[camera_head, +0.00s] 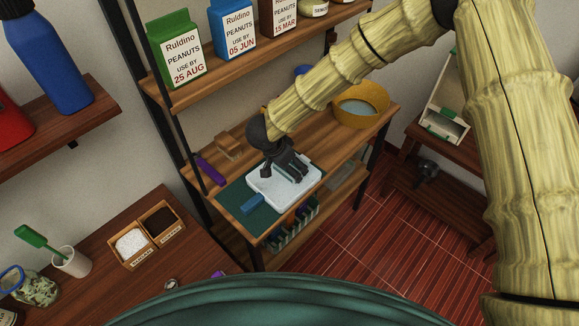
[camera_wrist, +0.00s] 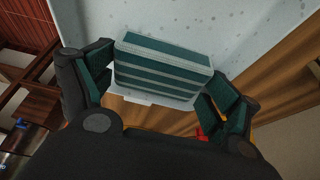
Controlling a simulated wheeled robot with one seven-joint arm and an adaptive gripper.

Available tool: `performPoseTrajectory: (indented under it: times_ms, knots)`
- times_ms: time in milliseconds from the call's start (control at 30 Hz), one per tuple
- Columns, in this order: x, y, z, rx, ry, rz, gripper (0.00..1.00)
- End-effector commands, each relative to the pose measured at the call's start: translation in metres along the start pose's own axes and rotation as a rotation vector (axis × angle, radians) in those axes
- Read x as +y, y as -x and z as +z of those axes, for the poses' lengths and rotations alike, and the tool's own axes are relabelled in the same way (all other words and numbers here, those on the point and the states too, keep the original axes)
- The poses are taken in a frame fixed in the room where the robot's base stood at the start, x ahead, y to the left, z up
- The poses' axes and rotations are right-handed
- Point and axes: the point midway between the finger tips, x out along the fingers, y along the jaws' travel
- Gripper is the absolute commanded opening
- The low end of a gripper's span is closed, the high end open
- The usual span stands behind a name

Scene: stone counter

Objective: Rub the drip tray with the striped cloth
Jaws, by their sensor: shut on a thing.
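The drip tray (camera_head: 257,180) is a pale, shallow square on a dark green mat on the wooden shelf unit. Its pale surface, dotted with small spots, fills the upper part of the wrist view (camera_wrist: 245,25). My gripper (camera_head: 288,168) is over the tray, pointing down. In the wrist view my gripper (camera_wrist: 160,85) is shut on the striped cloth (camera_wrist: 163,68), a folded block with dark green and grey stripes. The cloth is at the tray's surface; I cannot tell how firmly it touches. In the head view the cloth is mostly hidden by my gripper.
A blue block (camera_head: 252,204) lies at the tray's near left corner. A purple object (camera_head: 210,172) and a wooden piece (camera_head: 229,146) are to the left. A yellow round container (camera_head: 362,104) stands to the right. A shelf with peanut cartons (camera_head: 234,32) hangs above.

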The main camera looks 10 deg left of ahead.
Motion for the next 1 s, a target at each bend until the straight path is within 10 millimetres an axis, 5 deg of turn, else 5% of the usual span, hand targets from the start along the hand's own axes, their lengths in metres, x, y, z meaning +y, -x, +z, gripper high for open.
performPoseTrajectory:
  times_ms: [1000]
  knots:
    - [-0.035, 0.007, 0.026, -0.005, 0.005, -0.001, 0.70]
